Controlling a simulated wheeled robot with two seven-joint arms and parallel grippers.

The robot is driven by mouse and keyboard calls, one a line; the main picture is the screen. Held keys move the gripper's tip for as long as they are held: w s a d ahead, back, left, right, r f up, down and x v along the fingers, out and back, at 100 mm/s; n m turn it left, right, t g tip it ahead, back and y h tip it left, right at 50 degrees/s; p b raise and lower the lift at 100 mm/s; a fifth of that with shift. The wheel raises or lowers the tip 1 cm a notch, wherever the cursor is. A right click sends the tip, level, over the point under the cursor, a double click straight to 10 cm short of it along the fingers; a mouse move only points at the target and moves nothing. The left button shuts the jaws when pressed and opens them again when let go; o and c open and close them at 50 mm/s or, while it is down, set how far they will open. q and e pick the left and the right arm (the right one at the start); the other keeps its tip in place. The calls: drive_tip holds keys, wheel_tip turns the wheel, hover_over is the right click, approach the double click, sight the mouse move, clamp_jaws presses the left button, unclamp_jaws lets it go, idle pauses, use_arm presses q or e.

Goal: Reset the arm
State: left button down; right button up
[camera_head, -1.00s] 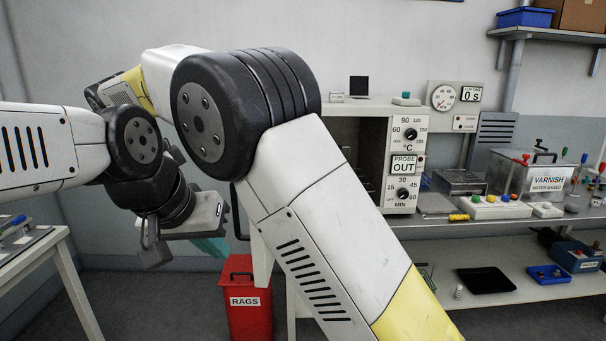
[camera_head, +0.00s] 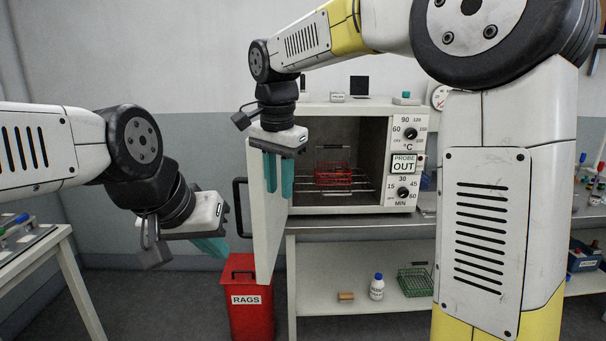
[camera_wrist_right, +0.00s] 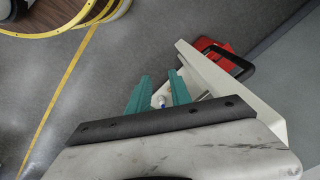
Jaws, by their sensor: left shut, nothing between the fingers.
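My right gripper (camera_head: 279,188) points down in front of the oven's open door (camera_head: 270,220), left of the oven opening. Its two teal fingers are apart with nothing held between them, and they also show in the right wrist view (camera_wrist_right: 160,88). My left gripper (camera_head: 212,250) is at the left, low, tilted down to the right, its teal fingers together and empty. It is left of and above the red rags bin. My right arm crosses the upper right of the head view and hides part of the bench.
The oven (camera_head: 403,170) stands open with a red wire basket (camera_head: 333,176) on its rack. A red rags bin (camera_head: 248,318) is below the door. The lower shelf (camera_head: 330,290) holds a white bottle (camera_head: 377,290), a small brown block (camera_head: 346,296) and a green basket (camera_head: 414,282).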

drive_tip(key=s+d+f+n+t+y, duration=0.1)
drive_tip(key=s+d+f+n+t, duration=0.1)
drive_tip(key=s+d, duration=0.6)
drive_tip(key=s+d+f+n+t+y, duration=0.1)
drive_tip(key=s+d+f+n+t, duration=0.1)
drive_tip(key=s+d+n, duration=0.3)
drive_tip(key=s+d, duration=0.3)
drive_tip(key=d, duration=0.3)
drive_tip(key=shift+s+f+t, duration=0.2)
drive_tip(key=shift+f+t, duration=0.1)
